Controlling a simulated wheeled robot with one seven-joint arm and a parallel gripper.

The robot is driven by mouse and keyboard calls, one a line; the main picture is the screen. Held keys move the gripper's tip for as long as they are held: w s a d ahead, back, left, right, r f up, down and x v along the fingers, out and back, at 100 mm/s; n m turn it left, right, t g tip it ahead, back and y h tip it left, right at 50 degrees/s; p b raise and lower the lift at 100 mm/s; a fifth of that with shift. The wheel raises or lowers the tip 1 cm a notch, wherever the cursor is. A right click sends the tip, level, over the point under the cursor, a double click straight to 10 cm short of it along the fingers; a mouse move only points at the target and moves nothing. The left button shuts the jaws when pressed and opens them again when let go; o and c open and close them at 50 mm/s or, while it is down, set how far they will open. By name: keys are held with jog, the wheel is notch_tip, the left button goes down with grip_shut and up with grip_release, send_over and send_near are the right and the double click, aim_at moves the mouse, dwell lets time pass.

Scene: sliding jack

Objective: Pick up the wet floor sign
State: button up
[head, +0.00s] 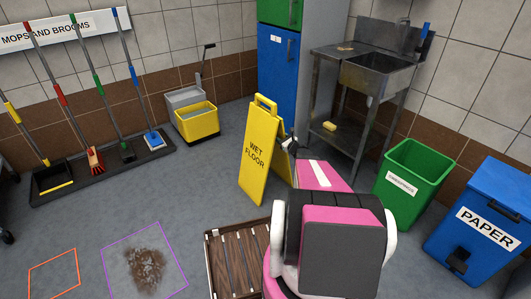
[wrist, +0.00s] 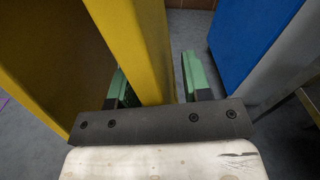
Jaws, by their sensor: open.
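The yellow wet floor sign (head: 258,150) stands upright, folded out, on the grey floor in the middle of the head view. Its front panel reads "WET FLOOR" and it has a handle slot at the top. My gripper (head: 289,145) is at the sign's right side, partly hidden behind my pink arm. In the wrist view, my gripper (wrist: 155,66) is open, with one green finger on each side of a yellow panel edge of the sign (wrist: 140,35). A gap shows between the panel and the right finger. Contact with the left finger is unclear.
A blue cabinet (head: 276,75) and a metal sink (head: 375,73) stand behind the sign. A yellow-grey mop bucket (head: 196,122) is at back left. A green bin (head: 412,172) and blue paper bin (head: 485,225) are at right. A wooden slatted crate (head: 232,262) lies in front.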

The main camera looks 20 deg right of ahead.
grip_shut()
jog(key=shift+r, duration=0.1)
dwell(1.3)
